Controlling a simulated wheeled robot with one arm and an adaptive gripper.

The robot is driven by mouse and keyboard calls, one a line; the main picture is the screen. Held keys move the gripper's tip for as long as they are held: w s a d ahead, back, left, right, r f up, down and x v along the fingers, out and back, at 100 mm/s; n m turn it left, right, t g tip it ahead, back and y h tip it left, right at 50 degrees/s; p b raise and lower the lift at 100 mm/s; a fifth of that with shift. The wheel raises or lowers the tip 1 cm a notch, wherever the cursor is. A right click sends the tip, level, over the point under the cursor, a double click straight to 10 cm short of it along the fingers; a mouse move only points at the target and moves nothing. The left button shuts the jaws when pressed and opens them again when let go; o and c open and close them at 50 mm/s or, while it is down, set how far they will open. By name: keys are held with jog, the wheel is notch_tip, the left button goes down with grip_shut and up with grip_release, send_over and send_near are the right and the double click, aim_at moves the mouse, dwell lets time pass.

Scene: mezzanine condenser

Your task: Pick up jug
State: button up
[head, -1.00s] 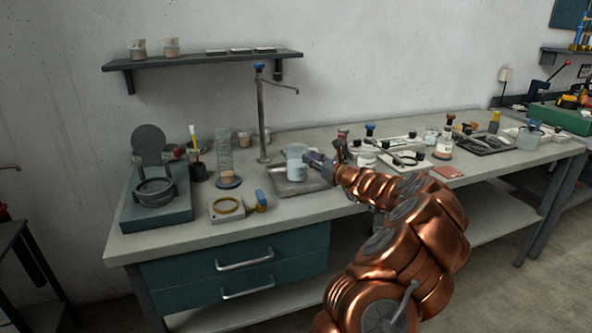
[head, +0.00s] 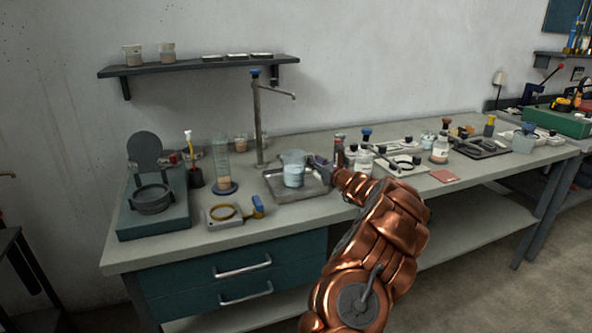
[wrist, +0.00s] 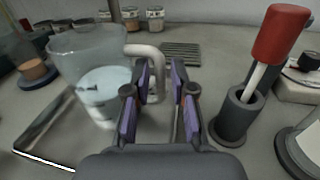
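The jug (head: 293,170) is a clear vessel with pale blue liquid, standing upright in a shallow metal tray (head: 272,186) on the bench. In the wrist view the jug (wrist: 98,85) is at the left, with its pale handle (wrist: 150,60) reaching right toward my gripper. My gripper (wrist: 161,75) has its purple-padded fingers apart, with the end of the handle between or just beyond their tips. I see no firm contact. In the head view my gripper (head: 318,162) is right beside the jug, partly hidden by my arm.
A dark holder (wrist: 238,115) with a red-handled tool (wrist: 276,45) stands close to the right of my gripper. A tap (head: 259,120) rises behind the tray. A glass cylinder (head: 222,165) stands left, and several bottles and trays are at right.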

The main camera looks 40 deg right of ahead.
jog(key=shift+w+d, duration=0.15)
jog(key=shift+w, duration=0.8)
jog(key=shift+c, duration=0.4)
grip_shut()
